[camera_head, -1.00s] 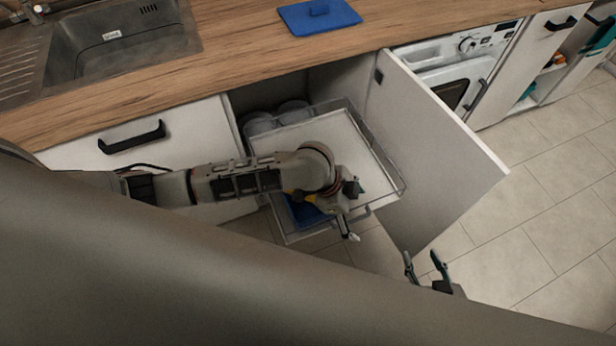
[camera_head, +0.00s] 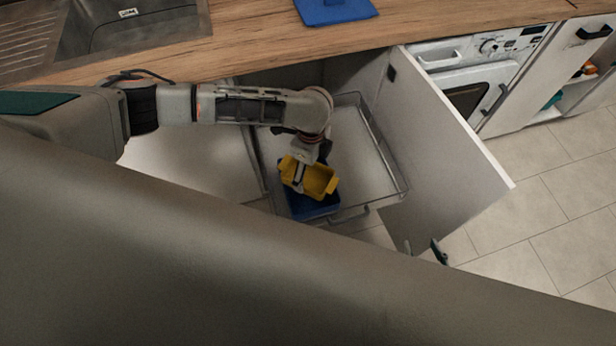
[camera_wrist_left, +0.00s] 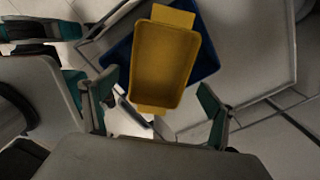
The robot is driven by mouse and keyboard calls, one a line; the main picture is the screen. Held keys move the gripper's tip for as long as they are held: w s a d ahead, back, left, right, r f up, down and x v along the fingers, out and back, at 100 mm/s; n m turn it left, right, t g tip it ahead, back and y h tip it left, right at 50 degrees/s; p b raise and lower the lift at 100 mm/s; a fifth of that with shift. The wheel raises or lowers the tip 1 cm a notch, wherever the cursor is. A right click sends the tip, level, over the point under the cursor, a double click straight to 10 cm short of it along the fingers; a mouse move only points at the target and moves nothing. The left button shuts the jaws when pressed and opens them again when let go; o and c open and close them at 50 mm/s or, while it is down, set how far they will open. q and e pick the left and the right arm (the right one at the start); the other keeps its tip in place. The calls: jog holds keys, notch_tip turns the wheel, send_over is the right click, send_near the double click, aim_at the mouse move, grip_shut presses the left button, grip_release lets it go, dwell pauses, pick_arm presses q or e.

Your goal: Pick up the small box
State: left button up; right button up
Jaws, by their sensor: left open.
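The small box is a yellow open tub (camera_head: 316,179) with flat end tabs. It sits in or on a larger blue box (camera_head: 311,207) in the pulled-out drawer. In the left wrist view, the yellow tub (camera_wrist_left: 164,62) lies just beyond my fingertips, with the blue box (camera_wrist_left: 207,60) behind it. My left gripper (camera_head: 300,183) is over the tub, and one finger hides part of it. The left wrist view shows this gripper (camera_wrist_left: 157,88) open and empty; contact cannot be told.
The wire-railed drawer (camera_head: 383,155) is pulled out of the cabinet. Its open white door (camera_head: 445,150) stands to the right. The wooden worktop (camera_head: 250,35) runs above, with a blue lid (camera_head: 335,10) on it. Tiled floor (camera_head: 540,215) is clear at right.

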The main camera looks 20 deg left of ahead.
aim_at(309, 181)
pick_arm(q)
notch_tip(309, 181, down, 4)
jog(key=shift+a+f+b, duration=0.1)
jog(key=shift+a+b, duration=0.05)
jog(key=shift+b, duration=0.35)
jog(key=shift+c, duration=0.2)
jog(key=c, duration=1.2)
jog(key=shift+c, duration=0.2)
